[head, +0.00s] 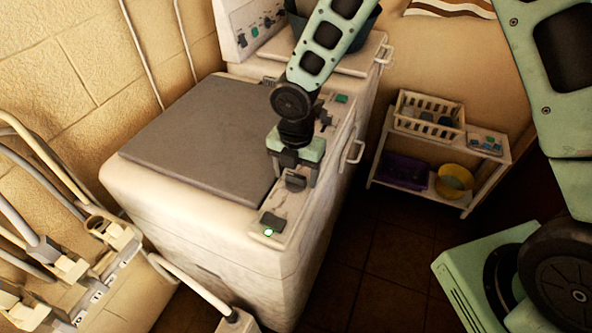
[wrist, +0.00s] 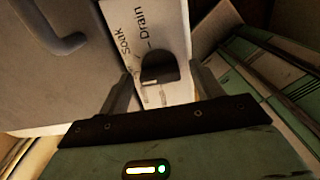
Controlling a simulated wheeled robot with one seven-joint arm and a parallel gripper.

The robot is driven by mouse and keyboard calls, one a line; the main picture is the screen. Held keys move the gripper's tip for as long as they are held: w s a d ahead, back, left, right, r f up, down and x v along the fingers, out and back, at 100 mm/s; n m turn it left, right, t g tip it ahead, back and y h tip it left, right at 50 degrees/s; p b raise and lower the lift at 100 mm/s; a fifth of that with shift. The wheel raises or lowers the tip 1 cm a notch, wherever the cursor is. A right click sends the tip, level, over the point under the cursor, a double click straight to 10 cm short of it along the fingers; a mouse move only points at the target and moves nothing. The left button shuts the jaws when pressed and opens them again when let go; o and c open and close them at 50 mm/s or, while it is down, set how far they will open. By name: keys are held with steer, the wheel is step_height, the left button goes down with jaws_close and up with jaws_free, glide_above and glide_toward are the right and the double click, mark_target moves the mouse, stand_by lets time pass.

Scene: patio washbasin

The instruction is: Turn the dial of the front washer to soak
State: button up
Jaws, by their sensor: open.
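The front washer (head: 190,228) is a white machine with a grey lid (head: 200,135) and a narrow control panel along its right side. A dark dial (head: 296,182) sits on that panel; in the wrist view the dial (wrist: 158,66) shows beside the printed words "Soak" and "Drain". My gripper (head: 291,176) points down over the panel at the dial. Its fingers are open, one on each side of the dial, with gaps visible in the wrist view. Which label the dial points to I cannot tell.
A second washer (head: 345,58) with its own upright panel (head: 250,25) stands behind. A dark green button (head: 272,222) with a lit light is at the panel's near end. A white shelf (head: 440,160) with baskets stands right; pipes and taps (head: 65,262) are left.

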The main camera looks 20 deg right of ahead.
steer(key=shift+c, duration=0.3)
steer(key=c, duration=0.9)
steer(key=shift+m, duration=0.4)
steer(key=m+b, duration=0.1)
steer(key=m, duration=0.1)
steer(key=shift+m, duration=0.4)
steer(key=shift+m+b, duration=0.85)
steer(key=shift+m, duration=1.25)
steer(key=shift+r, duration=0.1)
steer(key=o, duration=1)
steer(key=shift+c, duration=0.2)
